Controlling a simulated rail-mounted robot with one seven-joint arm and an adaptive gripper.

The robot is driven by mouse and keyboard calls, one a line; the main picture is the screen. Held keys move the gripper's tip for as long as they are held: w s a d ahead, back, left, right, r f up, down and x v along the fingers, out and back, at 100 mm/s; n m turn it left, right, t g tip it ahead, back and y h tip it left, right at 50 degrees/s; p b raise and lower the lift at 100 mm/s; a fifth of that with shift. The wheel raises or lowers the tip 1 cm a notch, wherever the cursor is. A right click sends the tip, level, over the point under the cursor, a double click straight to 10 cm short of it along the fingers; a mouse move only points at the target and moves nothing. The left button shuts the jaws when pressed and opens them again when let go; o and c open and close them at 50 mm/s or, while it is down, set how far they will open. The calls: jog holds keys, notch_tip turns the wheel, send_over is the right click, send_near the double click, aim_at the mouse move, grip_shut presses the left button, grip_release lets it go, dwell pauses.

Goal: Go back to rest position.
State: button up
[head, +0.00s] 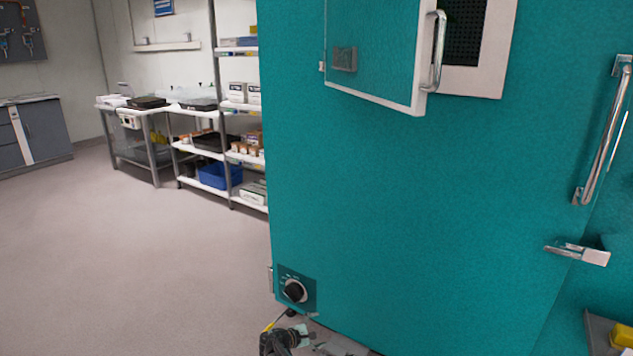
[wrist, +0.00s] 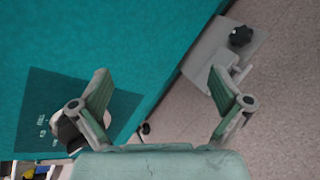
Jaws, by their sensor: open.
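My gripper (wrist: 158,82) is open and empty, its two green-padded fingers spread wide in the wrist view. In the head view only a dark part of my arm's end shows at the bottom edge, just below the dial panel. The teal chamber door (head: 420,210) fills the right half of the head view. Its dark dial panel (head: 313,291) carries a black knob (head: 294,291) at the lower left. In the wrist view the left finger overlaps the dial panel (wrist: 45,95) and partly hides the round knob (wrist: 68,131). Whether finger and knob touch, I cannot tell.
A small glazed hatch (head: 378,60) on the chamber door stands ajar. A long handle (head: 606,130) and a latch (head: 580,254) are at the right. A grey bracket with a black knob (wrist: 240,36) lies beyond the right finger. Open floor (head: 130,255) is at left, before shelves (head: 222,150).

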jog(key=s+d+m+g+y, duration=0.4)
jog(key=s+d+m+g, duration=0.4)
jog(key=s+d, duration=0.95)
jog(key=s+r+m+y, duration=0.2)
jog(key=s+m+y, duration=0.15)
jog(key=s, duration=0.55)
jog(key=s+r+m+y, duration=0.3)
jog(key=s+m, duration=0.2)
jog(key=s, duration=0.3)
jog(key=s+f+g, duration=0.4)
jog(key=s+g, duration=0.2)
jog(key=s, duration=1)
jog(key=s+f+g, duration=0.4)
jog(key=s+g, duration=0.3)
jog(key=s, duration=1)
jog(key=w+r+t+p, duration=0.1)
jog(key=r+t+p, duration=0.1)
jog(key=r+p, duration=0.6)
jog(key=w+r+t+p, duration=0.2)
jog(key=r+p, duration=0.6)
jog(key=p, duration=1.1)
jog(key=shift+w+a+t, duration=0.25)
jog(key=shift+a+t, duration=0.05)
jog(key=shift+t, duration=0.4)
